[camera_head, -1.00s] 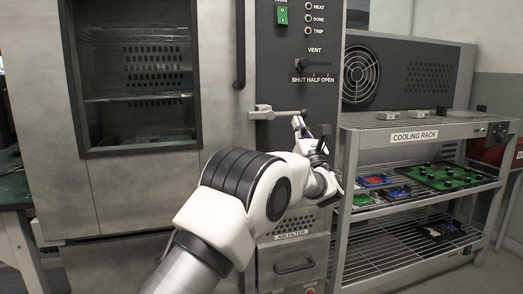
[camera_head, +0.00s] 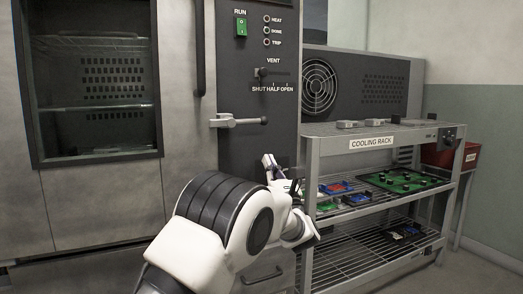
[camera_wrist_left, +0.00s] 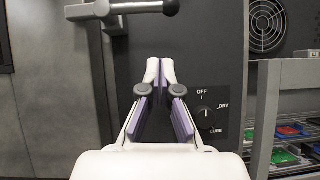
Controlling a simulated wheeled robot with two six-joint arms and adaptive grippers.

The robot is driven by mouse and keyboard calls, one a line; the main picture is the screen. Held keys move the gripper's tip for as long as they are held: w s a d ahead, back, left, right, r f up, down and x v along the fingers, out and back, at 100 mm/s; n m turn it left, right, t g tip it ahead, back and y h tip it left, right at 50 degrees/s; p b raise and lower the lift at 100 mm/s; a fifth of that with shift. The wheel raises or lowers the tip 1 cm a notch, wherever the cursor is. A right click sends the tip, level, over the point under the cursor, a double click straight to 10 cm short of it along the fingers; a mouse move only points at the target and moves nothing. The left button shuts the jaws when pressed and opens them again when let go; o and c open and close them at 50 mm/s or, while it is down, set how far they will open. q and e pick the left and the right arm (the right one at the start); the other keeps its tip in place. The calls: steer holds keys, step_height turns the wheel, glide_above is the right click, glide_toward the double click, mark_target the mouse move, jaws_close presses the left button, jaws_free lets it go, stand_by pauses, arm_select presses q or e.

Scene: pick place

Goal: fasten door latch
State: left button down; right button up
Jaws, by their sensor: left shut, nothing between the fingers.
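The grey door latch (camera_head: 238,121) sits at the right edge of the oven door (camera_head: 105,200). Its lever lies horizontal, with its dark knob end over the dark control panel. In the left wrist view the latch (camera_wrist_left: 125,9) shows at the top, above and left of the fingers. My left gripper (camera_head: 268,160) is in front of the panel, below the knob end and apart from it. Its fingertips (camera_wrist_left: 160,66) are close together with nothing between them. My right gripper is in neither view.
A metal cooling rack (camera_head: 345,130) stands close on the right, with green, red and blue items on its shelves. A vertical door handle (camera_head: 200,50) is above the latch. A vent lever (camera_head: 268,72) and dial (camera_wrist_left: 206,113) are on the panel.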

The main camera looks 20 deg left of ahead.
arm_select(q)
steer(key=v, duration=0.3)
steer(key=shift+d+f, duration=0.1)
steer(key=shift+d, duration=0.1)
